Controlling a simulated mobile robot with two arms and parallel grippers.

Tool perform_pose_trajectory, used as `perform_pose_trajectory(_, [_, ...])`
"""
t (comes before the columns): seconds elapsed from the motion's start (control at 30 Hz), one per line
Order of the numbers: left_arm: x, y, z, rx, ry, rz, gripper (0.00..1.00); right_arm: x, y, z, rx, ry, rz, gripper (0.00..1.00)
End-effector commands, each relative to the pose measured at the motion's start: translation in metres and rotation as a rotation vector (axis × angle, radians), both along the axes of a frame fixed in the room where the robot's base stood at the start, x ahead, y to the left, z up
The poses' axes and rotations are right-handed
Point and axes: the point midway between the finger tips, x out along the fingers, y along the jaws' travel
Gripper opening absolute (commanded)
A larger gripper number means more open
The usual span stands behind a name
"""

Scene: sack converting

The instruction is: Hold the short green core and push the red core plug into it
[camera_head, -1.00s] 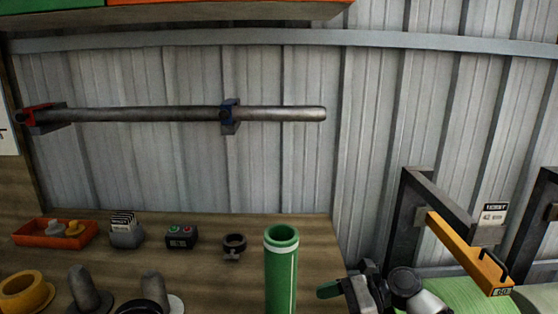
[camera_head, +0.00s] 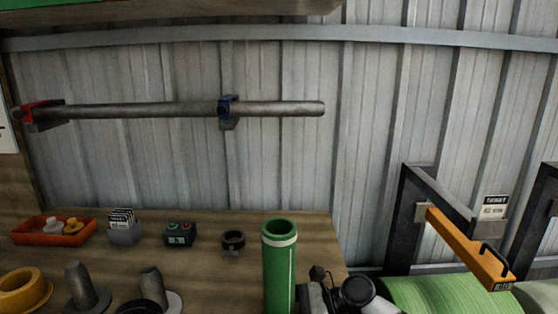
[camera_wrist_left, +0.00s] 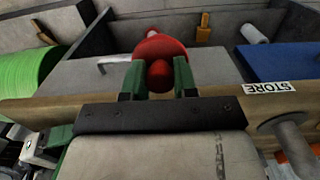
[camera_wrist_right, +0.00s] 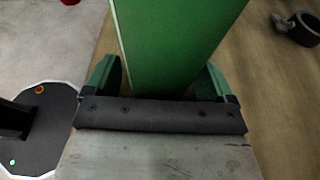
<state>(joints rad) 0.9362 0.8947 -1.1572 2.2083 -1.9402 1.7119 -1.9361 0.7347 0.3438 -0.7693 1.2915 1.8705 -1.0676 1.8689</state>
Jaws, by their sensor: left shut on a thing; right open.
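The short green core (camera_head: 279,270) stands upright at the front edge of the wooden bench in the head view, its open top facing up. It also fills the upper middle of the right wrist view (camera_wrist_right: 170,45). My right gripper (camera_wrist_right: 158,80) is open, with one finger on each side of the core. In the head view the right wrist is just right of the core, its fingers mostly hidden. My left gripper (camera_wrist_left: 158,78) is shut on the red core plug (camera_wrist_left: 162,47) in the left wrist view. Neither that gripper nor the plug shows in the head view.
On the bench are an orange tray (camera_head: 28,234), a card holder (camera_head: 124,236), a button box (camera_head: 180,240), a dark ring clamp (camera_head: 233,244) and grey plugs (camera_head: 82,290). A steel bar (camera_head: 170,109) runs along the wall. A green roll (camera_head: 440,297) lies at right.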

Motion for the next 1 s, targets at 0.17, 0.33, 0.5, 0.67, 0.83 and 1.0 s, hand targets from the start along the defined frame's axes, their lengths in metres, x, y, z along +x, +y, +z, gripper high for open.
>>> perform_pose_trajectory(0.17, [0.000,0.000,0.000,0.000,0.000,0.000,0.05,0.000,0.001,-0.001,0.000,0.000,0.000,0.85])
perform_pose_trajectory(0.33, [0.000,0.000,0.000,0.000,0.000,0.000,0.05,0.000,0.001,-0.001,0.000,0.000,0.000,0.76])
perform_pose_trajectory(0.5, [0.000,0.000,0.000,0.000,0.000,0.000,0.05,0.000,0.001,-0.001,0.000,0.000,0.000,0.54])
perform_pose_trajectory(0.67, [0.000,0.000,0.000,0.000,0.000,0.000,0.05,0.000,0.001,-0.001,0.000,0.000,0.000,0.54])
perform_pose_trajectory(0.83, [0.001,0.000,0.001,0.000,-0.001,0.002,0.05,0.000,0.001,-0.001,0.000,0.000,0.000,0.54])
perform_pose_trajectory(1.0, [0.019,-0.012,0.014,-0.002,-0.007,0.048,0.05,0.000,0.001,0.000,0.000,0.000,0.000,0.54])
